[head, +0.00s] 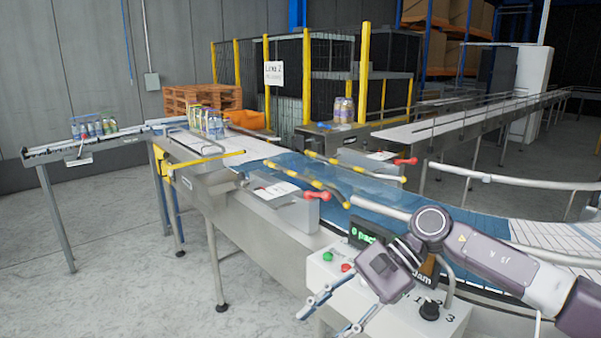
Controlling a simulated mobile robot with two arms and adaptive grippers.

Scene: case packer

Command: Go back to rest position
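My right arm comes in from the right, and my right gripper (328,320) hangs in front of the control box (385,308), pointing down and to the left. Its two fingers are spread apart with nothing seen between them. The gripper body covers part of the box and its green-lettered display (363,236). My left gripper is not in view.
The box has a green button (327,256), a red button (346,267) and a black knob (429,310). Behind it runs a blue conveyor (310,178) with yellow-and-black rods and red-knobbed handles. Bottle packs (207,122) stand farther back. Grey floor (120,270) lies open at left.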

